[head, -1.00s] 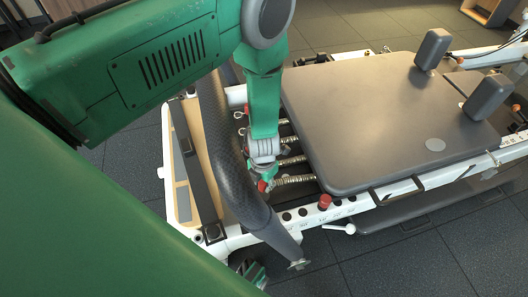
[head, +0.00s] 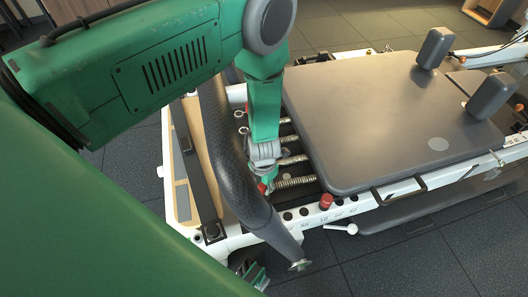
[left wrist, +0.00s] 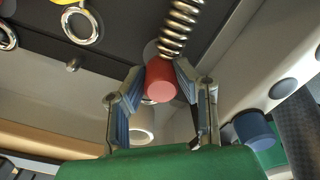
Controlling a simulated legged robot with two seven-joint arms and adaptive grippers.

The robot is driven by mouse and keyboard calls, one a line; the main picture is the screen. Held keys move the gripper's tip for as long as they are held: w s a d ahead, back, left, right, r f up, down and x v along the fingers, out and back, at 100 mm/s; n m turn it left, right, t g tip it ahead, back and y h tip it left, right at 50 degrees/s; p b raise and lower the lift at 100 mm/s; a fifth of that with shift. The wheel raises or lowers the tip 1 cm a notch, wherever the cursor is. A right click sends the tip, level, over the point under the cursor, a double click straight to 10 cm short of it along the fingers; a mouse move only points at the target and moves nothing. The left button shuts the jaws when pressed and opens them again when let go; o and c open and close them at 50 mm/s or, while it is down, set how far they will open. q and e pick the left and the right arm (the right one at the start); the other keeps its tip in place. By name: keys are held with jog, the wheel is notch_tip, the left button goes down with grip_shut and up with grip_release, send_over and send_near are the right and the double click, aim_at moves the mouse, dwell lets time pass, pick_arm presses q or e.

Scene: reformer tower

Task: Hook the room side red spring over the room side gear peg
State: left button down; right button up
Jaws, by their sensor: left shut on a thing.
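My left gripper (head: 265,180) reaches down between the dark foot bar and the padded carriage. In the left wrist view its two ribbed fingers (left wrist: 160,76) are shut on the red end (left wrist: 160,88) of a spring. The coil (left wrist: 179,28) runs up and away from it; the red end also shows in the head view (head: 262,188). A small grey peg (left wrist: 72,64) stands out left of the fingers, and a pale cylinder (left wrist: 142,124) lies behind them. I cannot tell which is the gear peg. A partly hidden green and grey part, perhaps my right gripper (head: 254,274), shows at the bottom.
The foot bar (head: 232,150) curves close along the arm's left. The carriage (head: 380,115) lies right. Other springs (head: 290,160) run beside the held one. A red knob (head: 326,201) tops the near rail.

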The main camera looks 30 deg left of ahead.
pick_arm(q)
jog(key=shift+w, duration=0.1)
jog(key=shift+w+d+f+b, duration=0.1)
jog(key=shift+f+b, duration=0.25)
jog(key=shift+f, duration=0.1)
jog(key=shift+f, duration=0.2)
dwell(0.4)
jog(key=c, duration=0.9)
grip_release()
jog(key=shift+o, duration=0.2)
jog(key=shift+r+p, duration=2.35)
jog(key=shift+r, duration=0.65)
jog(key=shift+d, duration=0.1)
